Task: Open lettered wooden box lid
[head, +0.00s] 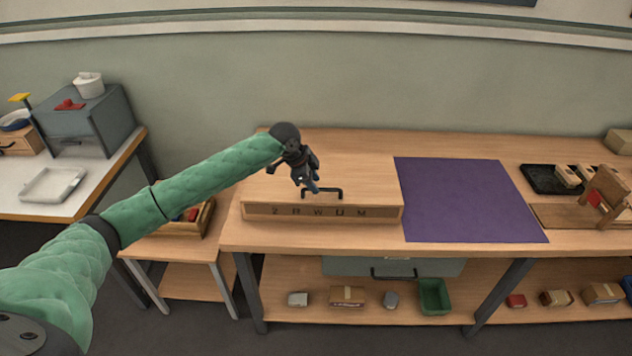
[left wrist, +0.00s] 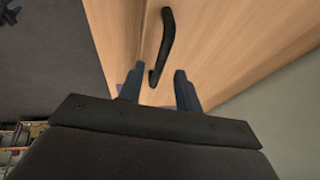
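The lettered wooden box (head: 290,213) stands at the left end of the workbench, with dark letters along its front face. Its flat lid (head: 352,174) looks closed. A black bar handle (head: 336,191) is on the lid near the front edge. It also shows in the left wrist view (left wrist: 166,40). My left gripper (head: 312,190) is over the lid at the handle's left end. In the left wrist view its two fingers (left wrist: 160,88) are apart, with the handle's near end between or just beyond them. I cannot tell whether they touch it. My right gripper is not in view.
A purple mat (head: 466,200) lies right of the box. A black tray (head: 548,180) and a wooden fixture (head: 606,190) are farther right. A small side table with a wooden bin (head: 190,222) stands at the left. The wall is close behind the bench.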

